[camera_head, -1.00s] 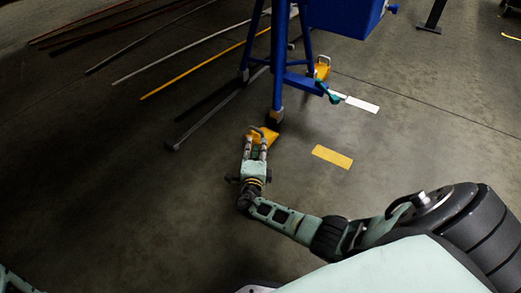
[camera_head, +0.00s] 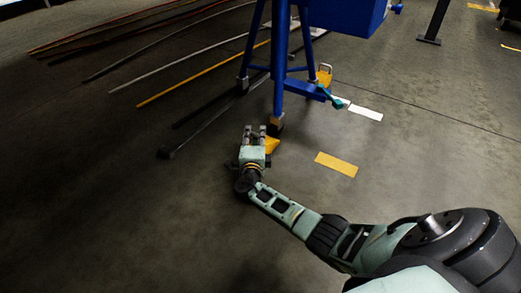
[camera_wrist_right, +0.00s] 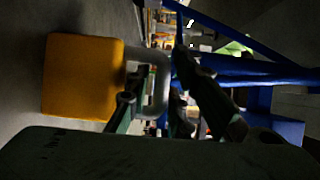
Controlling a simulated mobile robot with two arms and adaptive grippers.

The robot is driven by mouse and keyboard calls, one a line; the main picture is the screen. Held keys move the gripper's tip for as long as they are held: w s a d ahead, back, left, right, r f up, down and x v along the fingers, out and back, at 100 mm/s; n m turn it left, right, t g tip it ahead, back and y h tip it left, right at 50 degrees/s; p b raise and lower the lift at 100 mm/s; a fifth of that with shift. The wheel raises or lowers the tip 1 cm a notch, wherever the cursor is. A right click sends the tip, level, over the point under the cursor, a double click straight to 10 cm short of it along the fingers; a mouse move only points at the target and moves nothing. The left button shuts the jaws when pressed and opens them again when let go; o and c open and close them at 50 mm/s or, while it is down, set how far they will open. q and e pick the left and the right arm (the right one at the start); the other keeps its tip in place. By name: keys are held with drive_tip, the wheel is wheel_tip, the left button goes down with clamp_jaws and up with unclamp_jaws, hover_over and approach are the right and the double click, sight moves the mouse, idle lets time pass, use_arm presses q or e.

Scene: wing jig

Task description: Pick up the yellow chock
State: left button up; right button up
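A yellow chock (camera_head: 272,145) sits on the floor by the near foot of the blue stand, partly hidden by my right gripper (camera_head: 255,131). In the right wrist view the yellow chock (camera_wrist_right: 84,77) is at the left, with a grey loop handle (camera_wrist_right: 160,78). My right gripper is open, its fingers apart. The handle appears in the space between the fingers, near the left one; I cannot tell whether they touch. A second yellow chock (camera_head: 324,75) with a handle stands by another leg, farther right. My left gripper is out of view.
The blue stand (camera_head: 280,65) rises just beyond my right gripper. Several long bars (camera_head: 185,92) lie on the floor at the upper left. A yellow floor mark (camera_head: 336,164) and a white one (camera_head: 364,113) lie at the right. The floor at the left front is clear.

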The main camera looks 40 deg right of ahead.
clamp_jaws()
idle(0.6)
drive_tip(key=shift+r, duration=0.15)
